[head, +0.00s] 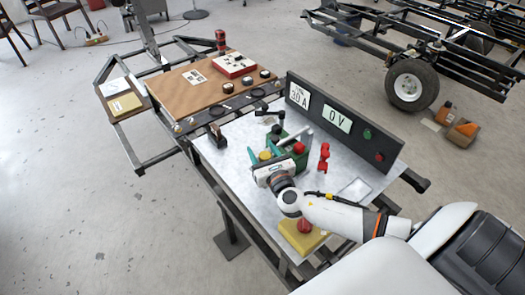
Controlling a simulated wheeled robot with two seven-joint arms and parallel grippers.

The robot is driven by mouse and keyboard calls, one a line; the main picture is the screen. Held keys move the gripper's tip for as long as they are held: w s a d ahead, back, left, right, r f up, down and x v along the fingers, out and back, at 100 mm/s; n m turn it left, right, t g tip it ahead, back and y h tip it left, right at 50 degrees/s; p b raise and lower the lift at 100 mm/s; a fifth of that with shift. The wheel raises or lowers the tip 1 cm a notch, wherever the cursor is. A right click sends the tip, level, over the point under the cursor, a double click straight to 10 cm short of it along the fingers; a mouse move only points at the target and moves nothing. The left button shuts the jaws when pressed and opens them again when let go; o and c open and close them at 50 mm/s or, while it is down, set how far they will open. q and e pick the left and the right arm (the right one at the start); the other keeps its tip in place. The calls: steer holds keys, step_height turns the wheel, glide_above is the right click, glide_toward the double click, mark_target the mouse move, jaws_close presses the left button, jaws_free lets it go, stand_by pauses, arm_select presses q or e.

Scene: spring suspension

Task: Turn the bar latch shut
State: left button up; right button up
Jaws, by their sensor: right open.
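My right gripper (262,156) reaches in from the lower right over the grey worktop, its white body in front of a green fixture (288,143). Its fingers are open, close to the fixture's left side; I cannot tell whether they touch it. A pale grey bar (304,134) slants up from the fixture, and a red knob (299,148) sits at its right. I cannot tell for sure which part is the bar latch; the gripper hides some of the fixture. My left gripper is not in view.
A black panel (373,146) reading 30 A and 0 V stands behind the worktop. A red clamp-like piece (324,157) stands right of the fixture. A yellow block with a red button (305,226) lies near my arm. A brown board (190,90) is farther left.

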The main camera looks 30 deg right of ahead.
steer(key=shift+c, duration=0.3)
steer(key=c, duration=0.9)
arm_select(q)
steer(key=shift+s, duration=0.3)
